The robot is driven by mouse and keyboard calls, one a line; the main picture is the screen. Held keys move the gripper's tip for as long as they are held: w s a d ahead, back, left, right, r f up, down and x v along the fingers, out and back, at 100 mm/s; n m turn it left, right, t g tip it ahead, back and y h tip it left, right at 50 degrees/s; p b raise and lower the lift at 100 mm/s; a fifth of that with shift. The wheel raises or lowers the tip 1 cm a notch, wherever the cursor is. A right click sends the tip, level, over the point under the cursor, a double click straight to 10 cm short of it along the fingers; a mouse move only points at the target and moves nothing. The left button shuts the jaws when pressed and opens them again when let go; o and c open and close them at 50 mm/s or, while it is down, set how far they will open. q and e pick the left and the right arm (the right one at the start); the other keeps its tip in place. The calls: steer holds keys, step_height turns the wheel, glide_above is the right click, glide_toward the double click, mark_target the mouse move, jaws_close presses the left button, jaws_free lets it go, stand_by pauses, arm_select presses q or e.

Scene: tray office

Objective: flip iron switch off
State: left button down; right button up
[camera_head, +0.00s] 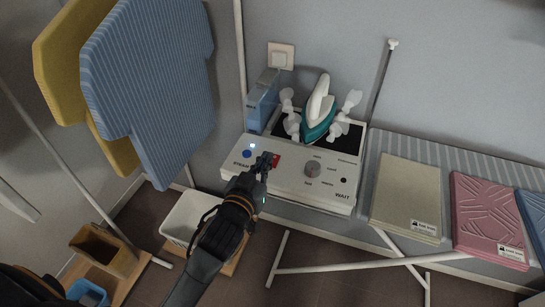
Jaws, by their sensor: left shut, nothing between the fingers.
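The iron (319,112), teal and white, stands on the dark top of a white ironing station. My right gripper is not in view.
White holders (351,100) flank the iron, and a blue box (262,99) stands at the station's left. Folded cloths (407,192) lie on the board at right. A white bin (184,218) stands below.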

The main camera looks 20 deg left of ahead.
mark_target(273, 165)
arm_select(q)
steer(key=w, duration=0.4)
steer(key=shift+f+p, duration=0.15)
steer(key=shift+p, duration=0.15)
steer(key=f, duration=0.1)
steer(key=w+f, duration=0.1)
steer(key=f, duration=0.1)
steer(key=shift+w+d+f, duration=0.1)
steer(key=shift+w+f, duration=0.05)
steer(key=shift+f, duration=0.5)
